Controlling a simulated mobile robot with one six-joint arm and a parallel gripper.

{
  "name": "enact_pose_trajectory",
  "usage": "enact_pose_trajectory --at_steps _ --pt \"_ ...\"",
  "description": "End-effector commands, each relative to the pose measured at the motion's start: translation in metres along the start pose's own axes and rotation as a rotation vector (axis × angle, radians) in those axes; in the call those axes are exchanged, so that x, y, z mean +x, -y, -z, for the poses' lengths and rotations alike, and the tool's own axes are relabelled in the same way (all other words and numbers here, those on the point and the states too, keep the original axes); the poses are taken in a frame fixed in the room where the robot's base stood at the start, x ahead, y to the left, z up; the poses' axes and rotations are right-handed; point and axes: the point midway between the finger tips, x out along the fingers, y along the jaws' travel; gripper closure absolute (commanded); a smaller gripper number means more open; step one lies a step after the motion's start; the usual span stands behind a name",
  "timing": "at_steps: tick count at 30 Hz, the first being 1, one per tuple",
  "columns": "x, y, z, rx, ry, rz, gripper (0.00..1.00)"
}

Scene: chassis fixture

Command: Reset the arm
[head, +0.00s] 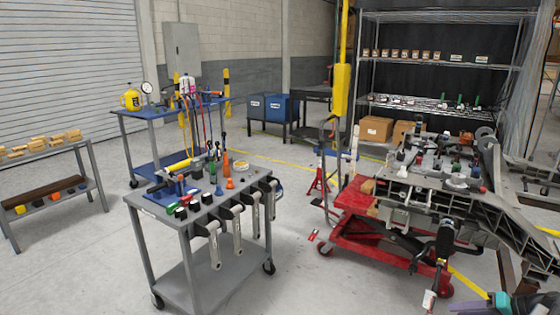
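I cannot make out my gripper's fingertips anywhere in the head view. A dark shape with teal and purple parts shows at the bottom right corner, cut off by the frame edge. I cannot tell whether it is part of my arm. The grey metal chassis (492,212) is at the right, above a red lift table (352,196). Several small parts lie on top of the chassis. A black tool (445,240) hangs upright at its front side.
A grey cart (150,209) with tools and hanging metal brackets stands in the middle. A blue-topped cart (150,115) is behind it. A bench (60,148) with wooden pieces is at the left. A wire rack (440,60) stands behind the chassis.

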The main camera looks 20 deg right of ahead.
Motion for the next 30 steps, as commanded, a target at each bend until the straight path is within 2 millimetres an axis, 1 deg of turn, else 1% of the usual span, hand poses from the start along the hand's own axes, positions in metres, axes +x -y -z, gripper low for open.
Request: enact_pose_trajectory --at_steps 1,7,11,12,14,18,23,26,30 --pt "0.015 0.009 0.003 -0.011 0.02 0.012 0.62" --pt "0.078 0.04 0.005 -0.049 0.103 0.062 0.62" --pt "0.12 0.062 0.0 -0.071 0.16 0.095 0.62" --pt "0.133 0.069 -0.003 -0.078 0.178 0.105 0.62" --pt "0.152 0.08 -0.008 -0.087 0.206 0.119 0.62" --pt "0.195 0.104 -0.023 -0.109 0.275 0.147 0.62" --pt "0.241 0.131 -0.048 -0.133 0.36 0.173 0.62" --pt "0.268 0.147 -0.066 -0.15 0.414 0.183 0.62" --pt "0.304 0.169 -0.095 -0.172 0.491 0.192 0.62"
